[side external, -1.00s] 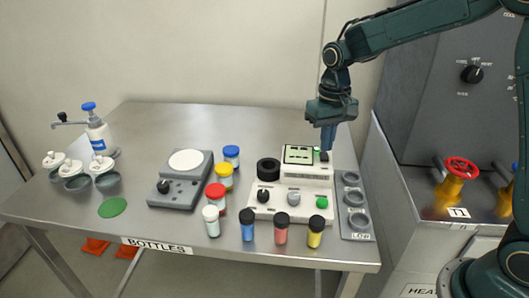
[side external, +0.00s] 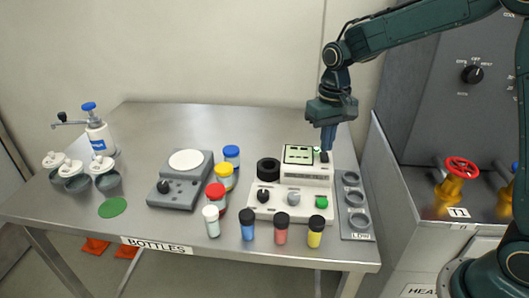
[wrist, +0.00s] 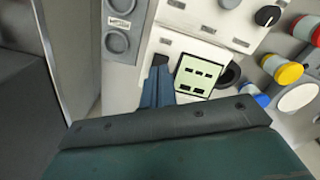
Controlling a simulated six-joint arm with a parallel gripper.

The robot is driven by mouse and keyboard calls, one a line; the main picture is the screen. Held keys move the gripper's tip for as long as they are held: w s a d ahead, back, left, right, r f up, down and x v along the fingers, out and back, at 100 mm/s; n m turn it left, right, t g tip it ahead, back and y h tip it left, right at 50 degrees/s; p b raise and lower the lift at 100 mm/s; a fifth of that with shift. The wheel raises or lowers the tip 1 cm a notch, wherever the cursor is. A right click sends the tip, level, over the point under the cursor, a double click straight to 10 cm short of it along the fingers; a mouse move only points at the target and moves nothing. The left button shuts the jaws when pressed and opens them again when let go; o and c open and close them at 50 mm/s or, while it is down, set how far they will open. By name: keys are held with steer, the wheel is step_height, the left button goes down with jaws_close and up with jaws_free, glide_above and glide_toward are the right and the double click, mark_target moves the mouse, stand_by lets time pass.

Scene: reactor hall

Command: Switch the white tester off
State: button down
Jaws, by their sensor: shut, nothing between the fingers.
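The white tester (side external: 262,209) stands at the right of the table, with a lit pale-green display (side external: 299,154), a black knob (side external: 263,196), a grey knob and a green button (side external: 321,202) on its front. A small green light shows beside the display. My gripper (side external: 326,149) points down, shut and empty, at the tester's upper right corner, close above a small black switch (side external: 324,158). In the wrist view the blue fingers (wrist: 158,80) reach the black switch (wrist: 160,60) beside the display (wrist: 199,75). The fingertips partly hide the switch; I cannot tell whether they touch it.
A grey tray (side external: 357,234) with round wells lies right of the tester. Several capped bottles stand left and in front, including a red-capped one (side external: 216,192). A grey device with a white plate (side external: 188,160) is further left.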

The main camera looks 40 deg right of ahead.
mark_target(327, 158)
steer(key=shift+f, duration=1.25)
stand_by(1.4)
steer(key=shift+r, duration=3.5)
steer(key=shift+r, duration=0.1)
steer(key=s+r+n+t, duration=0.1)
steer(key=s+r+t, duration=0.1)
steer(key=s, duration=1)
steer(key=s+r+n+t, duration=0.2)
steer(key=s+r+t, duration=0.1)
steer(key=s, duration=0.9)
steer(key=shift+s+r+t, duration=0.25)
steer(key=shift+r+t, duration=0.05)
steer(key=shift+r, duration=0.05)
